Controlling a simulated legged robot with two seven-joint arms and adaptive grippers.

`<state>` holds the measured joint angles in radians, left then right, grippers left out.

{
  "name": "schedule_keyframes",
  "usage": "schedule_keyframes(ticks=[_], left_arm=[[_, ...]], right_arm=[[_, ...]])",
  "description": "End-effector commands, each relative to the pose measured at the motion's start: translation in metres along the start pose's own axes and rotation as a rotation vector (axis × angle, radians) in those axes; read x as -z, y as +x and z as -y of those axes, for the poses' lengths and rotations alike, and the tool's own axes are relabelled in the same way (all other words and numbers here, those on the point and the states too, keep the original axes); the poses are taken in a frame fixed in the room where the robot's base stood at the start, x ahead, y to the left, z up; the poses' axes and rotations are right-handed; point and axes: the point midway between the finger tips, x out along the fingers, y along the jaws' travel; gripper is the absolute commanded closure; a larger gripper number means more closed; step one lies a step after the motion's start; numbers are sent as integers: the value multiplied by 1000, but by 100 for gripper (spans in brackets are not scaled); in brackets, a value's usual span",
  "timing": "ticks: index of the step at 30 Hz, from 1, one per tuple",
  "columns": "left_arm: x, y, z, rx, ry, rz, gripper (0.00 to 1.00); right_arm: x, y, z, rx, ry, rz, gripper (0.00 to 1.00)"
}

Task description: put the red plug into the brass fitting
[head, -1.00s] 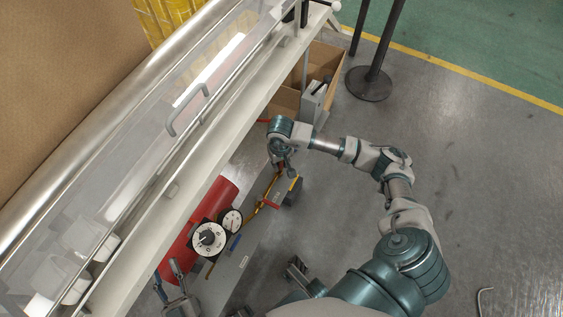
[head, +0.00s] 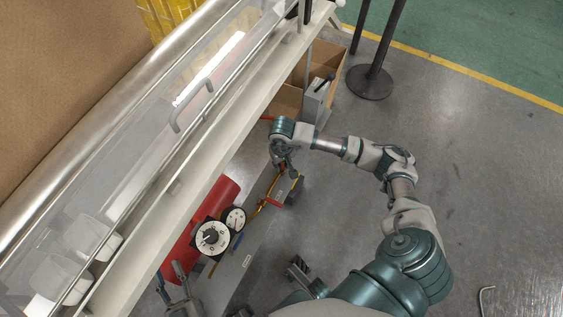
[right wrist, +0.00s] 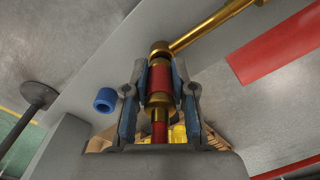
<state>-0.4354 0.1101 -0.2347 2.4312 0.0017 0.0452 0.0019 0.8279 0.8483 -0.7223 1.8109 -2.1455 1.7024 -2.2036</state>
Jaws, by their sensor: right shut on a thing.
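My right gripper (right wrist: 160,95) is shut on the red plug (right wrist: 159,76), which has brass bands and sits upright between the two blue-grey fingers. The brass fitting (right wrist: 160,48) is at the end of a brass tube, directly above the plug in the right wrist view. The plug's upper end appears to meet the fitting; I cannot tell how deep it sits. In the head view my right gripper (head: 290,172) is over the far end of the grey bench, hiding the plug. My left gripper (head: 172,285) is open and looks empty, at the lower left.
A red cylinder (head: 222,196) and two round gauges (head: 210,237) stand left of the brass tube (head: 260,207). A blue ring (right wrist: 105,99) is left of my right fingers. A cardboard box (head: 327,62) stands beyond.

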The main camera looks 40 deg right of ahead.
Motion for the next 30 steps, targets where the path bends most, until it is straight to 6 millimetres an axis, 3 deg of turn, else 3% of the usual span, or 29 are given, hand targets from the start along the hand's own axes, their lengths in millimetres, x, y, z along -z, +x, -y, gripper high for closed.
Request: schedule_keyframes(ticks=[27,28,30], left_arm=[[-13,-2,0,1,-2,15,60],[-13,-2,0,1,-2,15,60],[-13,-2,0,1,-2,15,60]], right_arm=[[0,14,-1,1,0,1,100],[0,14,-1,1,0,2,70],[0,14,-1,1,0,2,53]])
